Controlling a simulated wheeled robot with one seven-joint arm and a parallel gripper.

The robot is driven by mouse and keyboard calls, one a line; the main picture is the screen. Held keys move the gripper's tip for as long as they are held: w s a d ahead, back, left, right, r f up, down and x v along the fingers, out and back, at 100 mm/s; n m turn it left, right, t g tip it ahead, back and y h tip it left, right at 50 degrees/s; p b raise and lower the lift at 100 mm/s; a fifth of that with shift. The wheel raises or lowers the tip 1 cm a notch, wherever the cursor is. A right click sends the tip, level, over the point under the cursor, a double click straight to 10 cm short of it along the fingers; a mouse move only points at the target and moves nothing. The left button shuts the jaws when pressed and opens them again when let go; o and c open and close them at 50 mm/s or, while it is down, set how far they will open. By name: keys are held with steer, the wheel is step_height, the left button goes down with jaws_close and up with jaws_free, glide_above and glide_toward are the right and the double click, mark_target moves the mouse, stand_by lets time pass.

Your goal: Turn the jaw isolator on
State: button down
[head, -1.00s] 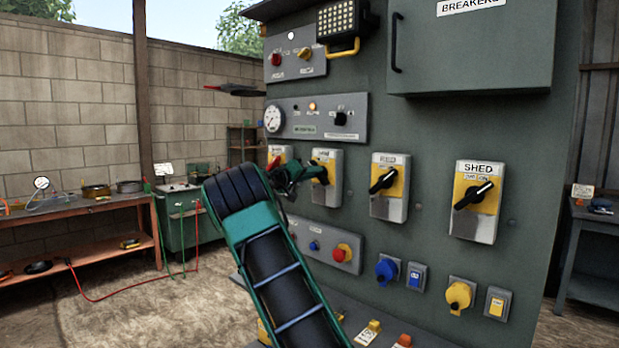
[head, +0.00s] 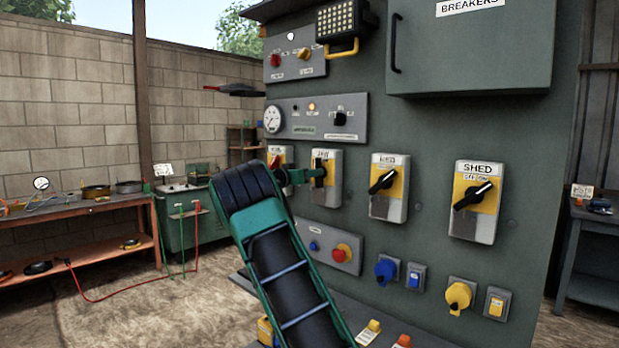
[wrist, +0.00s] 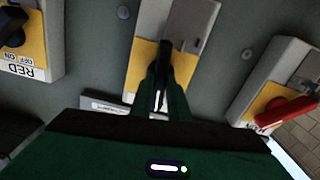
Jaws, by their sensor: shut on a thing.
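The jaw isolator (head: 328,190) is a grey box with a yellow plate and a black handle, second from the left in the row on the panel. Its label is blurred in the head view. My gripper (head: 308,176) reaches it from the left and is shut on the black handle (head: 319,170), which stands about upright. In the wrist view, my gripper (wrist: 162,95) has its fingers around the handle (wrist: 164,62), in front of the yellow plate of the isolator (wrist: 183,22). The fingers cover part of the plate, and its markings cannot be read.
An isolator with a red handle (head: 275,161) stands close on the left. Another black-handled isolator (head: 402,205) and the SHED isolator (head: 486,228) are to the right. A red push button (head: 342,254) and sockets sit below. A breaker cabinet (head: 470,60) juts out above.

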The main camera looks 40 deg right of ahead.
steer(key=m, duration=1)
steer(key=shift+a+f, duration=0.15)
steer(key=shift+f, duration=0.15)
steer(key=shift+w+m, duration=0.1)
steer(key=shift+m, duration=0.2)
steer(key=c, duration=1.8)
jaws_free()
steer(key=shift+o, duration=0.6)
steer(key=shift+r, duration=0.1)
steer(key=a, duration=1)
steer(key=shift+s+a, duration=0.35)
steer(key=shift+s, duration=0.1)
